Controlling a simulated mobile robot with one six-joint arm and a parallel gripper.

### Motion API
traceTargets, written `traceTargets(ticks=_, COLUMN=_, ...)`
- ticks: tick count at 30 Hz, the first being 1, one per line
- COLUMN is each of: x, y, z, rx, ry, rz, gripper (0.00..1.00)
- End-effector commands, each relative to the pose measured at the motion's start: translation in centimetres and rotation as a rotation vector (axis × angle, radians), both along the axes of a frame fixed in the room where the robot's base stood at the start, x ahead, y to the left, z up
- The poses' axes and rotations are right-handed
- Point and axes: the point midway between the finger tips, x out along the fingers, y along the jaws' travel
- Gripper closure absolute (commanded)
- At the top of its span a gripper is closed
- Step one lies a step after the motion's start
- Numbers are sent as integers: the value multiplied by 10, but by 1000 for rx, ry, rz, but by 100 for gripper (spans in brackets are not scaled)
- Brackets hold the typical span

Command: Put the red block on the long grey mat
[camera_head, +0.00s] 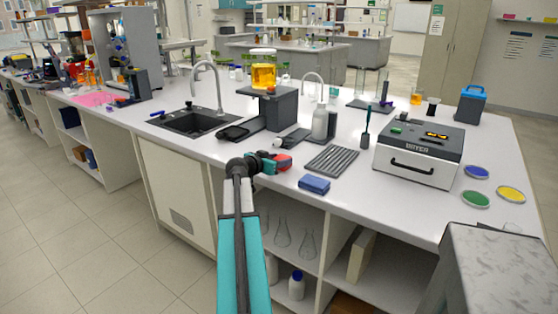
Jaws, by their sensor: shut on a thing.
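My arm reaches up from the bottom to the counter's front edge. My gripper (279,162) is shut on the red block (284,160), of which only a small part shows between and beside the fingers. The long grey mat (331,160) is dark and ribbed and lies flat on the counter, to the right of my gripper. Its top is bare. I cannot tell how high the block is above the counter.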

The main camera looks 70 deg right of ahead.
Motion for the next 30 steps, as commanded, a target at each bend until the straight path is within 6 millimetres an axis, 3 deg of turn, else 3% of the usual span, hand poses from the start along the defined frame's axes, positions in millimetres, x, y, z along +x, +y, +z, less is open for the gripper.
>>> traceTargets(ticks=10, x=1, y=1, z=-3, rx=0, ry=1, rz=1, gripper=80)
traceTargets(ticks=11, x=1, y=1, z=-3, rx=1, ry=-1, rz=1, gripper=48)
traceTargets(ticks=14, x=1, y=1, z=-2, rx=1, ry=-1, rz=1, gripper=35)
traceTargets(ticks=30, x=1, y=3, z=1, rx=0, ry=0, rz=1, gripper=35)
